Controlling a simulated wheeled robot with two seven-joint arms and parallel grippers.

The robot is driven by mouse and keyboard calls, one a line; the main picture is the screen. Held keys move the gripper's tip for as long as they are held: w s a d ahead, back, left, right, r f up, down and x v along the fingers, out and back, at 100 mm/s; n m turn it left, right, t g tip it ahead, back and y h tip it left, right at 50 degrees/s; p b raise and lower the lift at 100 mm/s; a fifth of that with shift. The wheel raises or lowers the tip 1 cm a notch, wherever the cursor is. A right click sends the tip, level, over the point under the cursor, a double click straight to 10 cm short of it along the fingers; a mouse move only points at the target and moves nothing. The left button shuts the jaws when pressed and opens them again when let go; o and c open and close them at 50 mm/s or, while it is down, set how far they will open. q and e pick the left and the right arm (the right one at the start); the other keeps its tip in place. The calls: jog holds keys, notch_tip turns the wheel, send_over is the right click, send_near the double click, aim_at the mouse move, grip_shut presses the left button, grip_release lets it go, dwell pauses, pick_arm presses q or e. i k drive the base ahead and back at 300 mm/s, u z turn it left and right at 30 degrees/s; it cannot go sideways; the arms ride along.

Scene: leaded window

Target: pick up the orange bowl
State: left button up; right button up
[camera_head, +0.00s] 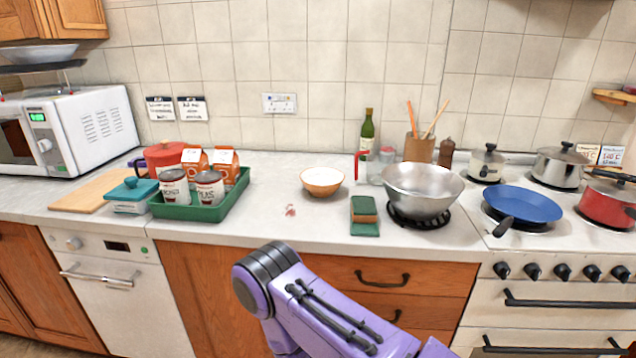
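The orange bowl (323,187) stands upright on the white counter, near its middle. Its outside is orange and its inside looks white. Nothing touches it. A purple arm link of mine reaches in from the lower right, below and in front of the counter edge. No gripper fingers show on it. Neither my left nor my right gripper can be seen in the head view.
A green tray (205,212) with cans and cartons stands left of the bowl. A sponge (364,209) and a steel wok (423,184) are to its right, with a green bottle (367,134) behind. The counter (265,222) is mostly clear between tray and bowl, apart from a small reddish mark.

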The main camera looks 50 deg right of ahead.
aim_at(321, 182)
jog(key=z, duration=2)
